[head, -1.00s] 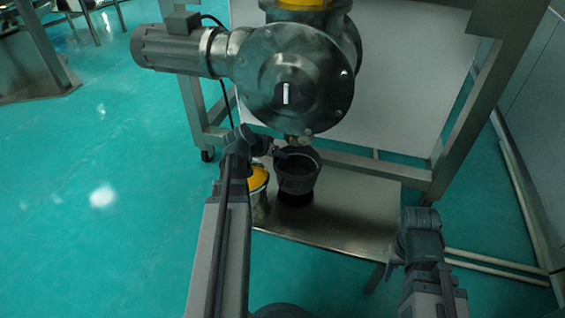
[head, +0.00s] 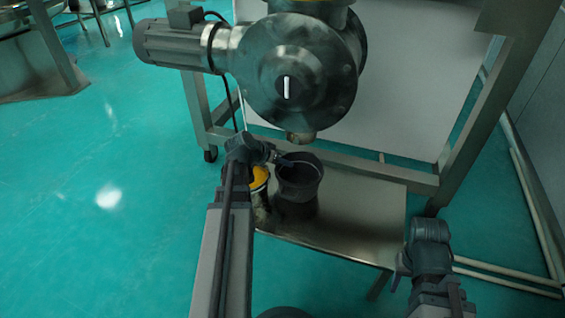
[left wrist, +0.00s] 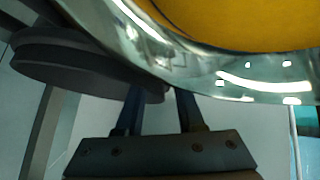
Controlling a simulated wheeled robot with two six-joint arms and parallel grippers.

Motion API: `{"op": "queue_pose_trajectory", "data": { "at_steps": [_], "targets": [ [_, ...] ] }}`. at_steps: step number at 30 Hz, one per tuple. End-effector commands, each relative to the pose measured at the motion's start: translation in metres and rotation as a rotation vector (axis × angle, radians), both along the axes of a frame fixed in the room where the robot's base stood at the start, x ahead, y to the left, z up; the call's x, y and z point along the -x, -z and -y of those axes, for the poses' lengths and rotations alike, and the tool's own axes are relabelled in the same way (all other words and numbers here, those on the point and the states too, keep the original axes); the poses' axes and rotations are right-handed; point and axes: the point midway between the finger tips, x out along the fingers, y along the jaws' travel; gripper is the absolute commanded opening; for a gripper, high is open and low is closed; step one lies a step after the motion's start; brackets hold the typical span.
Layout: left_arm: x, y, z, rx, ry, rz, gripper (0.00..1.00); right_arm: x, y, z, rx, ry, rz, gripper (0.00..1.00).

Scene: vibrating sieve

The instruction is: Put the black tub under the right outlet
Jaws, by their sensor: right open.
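The black tub (head: 299,186) is upright above or on the steel shelf, below the outlet (head: 300,137) of the round metal housing in the head view. I cannot tell whether it touches the shelf. A thin handle arcs over its mouth. My left gripper (head: 284,160) is at the tub's upper left rim; the head view is too small to show its grip. In the left wrist view its two fingers (left wrist: 161,108) stand apart with a narrow gap, beside a dark round shape. My right gripper (head: 402,268) is open and empty, right of the shelf's front.
A metal can with a yellow top (head: 259,180) stands close left of the tub, partly behind my left arm. The steel shelf (head: 365,215) is bare on its right. Frame legs (head: 490,110) rise at the right. The motor (head: 170,45) juts out left above.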

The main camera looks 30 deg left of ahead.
Motion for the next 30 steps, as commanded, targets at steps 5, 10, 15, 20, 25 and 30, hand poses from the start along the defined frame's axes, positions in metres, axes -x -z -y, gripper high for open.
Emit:
{"op": "queue_pose_trajectory", "data": {
  "at_steps": [5,10,15,20,25,30],
  "targets": [
    [0.000,-0.002,0.000,0.000,0.000,0.000,0.37,0.000,-0.002,0.000,0.000,0.000,0.000,0.50],
    [0.012,-0.019,-0.002,0.001,-0.002,0.000,0.37,0.000,-0.019,0.000,0.000,0.000,0.000,0.50],
    [0.035,-0.046,-0.007,0.001,-0.004,0.000,0.37,0.000,-0.045,0.000,0.000,0.000,0.000,0.50],
    [0.056,-0.066,-0.012,0.000,-0.003,0.000,0.37,0.000,-0.066,0.000,0.000,0.000,-0.001,0.50],
    [0.071,-0.081,-0.016,0.001,-0.001,0.000,0.37,0.000,-0.081,0.000,0.001,0.000,-0.002,0.50],
    [0.080,-0.088,-0.019,0.000,-0.001,0.000,0.37,0.001,-0.088,0.000,0.001,0.000,-0.003,0.50]
  ]
}}
